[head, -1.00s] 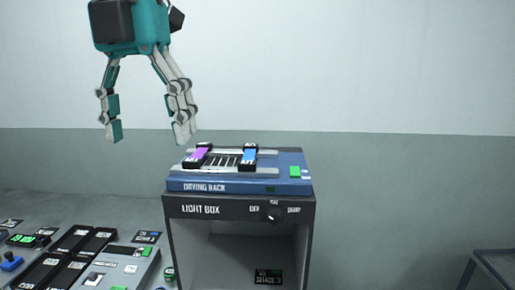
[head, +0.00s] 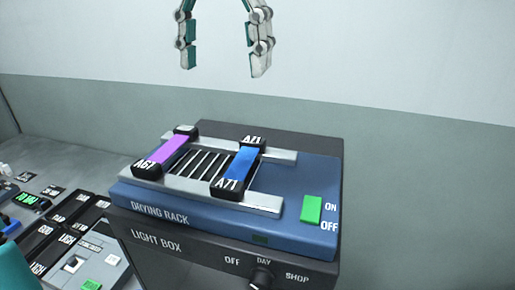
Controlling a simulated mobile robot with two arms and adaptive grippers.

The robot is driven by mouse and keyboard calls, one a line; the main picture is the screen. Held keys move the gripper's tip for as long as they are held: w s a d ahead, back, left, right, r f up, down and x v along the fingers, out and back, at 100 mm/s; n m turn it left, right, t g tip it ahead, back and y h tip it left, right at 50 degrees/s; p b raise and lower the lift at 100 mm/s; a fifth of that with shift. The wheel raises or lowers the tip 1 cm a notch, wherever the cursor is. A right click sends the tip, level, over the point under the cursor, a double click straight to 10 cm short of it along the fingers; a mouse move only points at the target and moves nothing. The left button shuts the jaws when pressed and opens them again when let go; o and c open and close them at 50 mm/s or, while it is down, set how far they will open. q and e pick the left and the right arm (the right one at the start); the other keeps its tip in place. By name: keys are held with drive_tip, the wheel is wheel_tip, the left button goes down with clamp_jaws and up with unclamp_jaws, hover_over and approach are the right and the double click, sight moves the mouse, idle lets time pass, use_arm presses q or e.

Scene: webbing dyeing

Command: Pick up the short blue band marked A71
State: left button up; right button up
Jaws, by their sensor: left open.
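The short blue band marked A71 (head: 241,164) lies across the two rails of the drying rack (head: 160,206), with black ends that both read A71. A purple band marked A67 (head: 170,152) lies on the same rack to its left. My left gripper (head: 222,68) hangs above the rack at the top of the head view, fingers pointing down. It is open and empty, well clear of both bands.
The rack sits on a dark light box (head: 170,243) with a knob (head: 261,279). A green switch (head: 311,209) is at the rack's right. A bench with dark panels and a grey control unit (head: 92,262) is at lower left. The wall behind is bare.

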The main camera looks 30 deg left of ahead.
use_arm(q)
hover_over(229, 179)
wheel_tip(229, 179, down, 5)
drive_tip(key=f, duration=0.3)
drive_tip(key=shift+w+a+f, duration=0.2)
drive_tip(key=shift+a+f, duration=0.05)
drive_tip(key=f, duration=0.3)
drive_tip(key=shift+w+p, duration=0.2)
drive_tip(key=shift+p, duration=0.1)
drive_tip(key=shift+f, duration=0.2)
drive_tip(key=shift+s+f+p, duration=0.2)
drive_tip(key=shift+f+p, duration=0.15)
drive_tip(key=shift+p, duration=0.1)
drive_tip(key=f, duration=0.1)
drive_tip(key=f+p, duration=0.1)
drive_tip(key=f, duration=0.1)
drive_tip(key=shift+s+d+f, duration=0.15)
drive_tip(key=shift+d+f, duration=0.1)
drive_tip(key=shift+f, duration=0.4)
use_arm(e)
drive_tip(key=s+r, duration=0.2)
drive_tip(key=s, duration=0.1)
drive_tip(key=shift+s+d+r, duration=0.25)
drive_tip(key=shift+s+d, duration=0.05)
drive_tip(key=shift+d, duration=0.1)
use_arm(q)
drive_tip(key=shift+c, duration=0.4)
use_arm(e)
drive_tip(key=shift+w, duration=0.1)
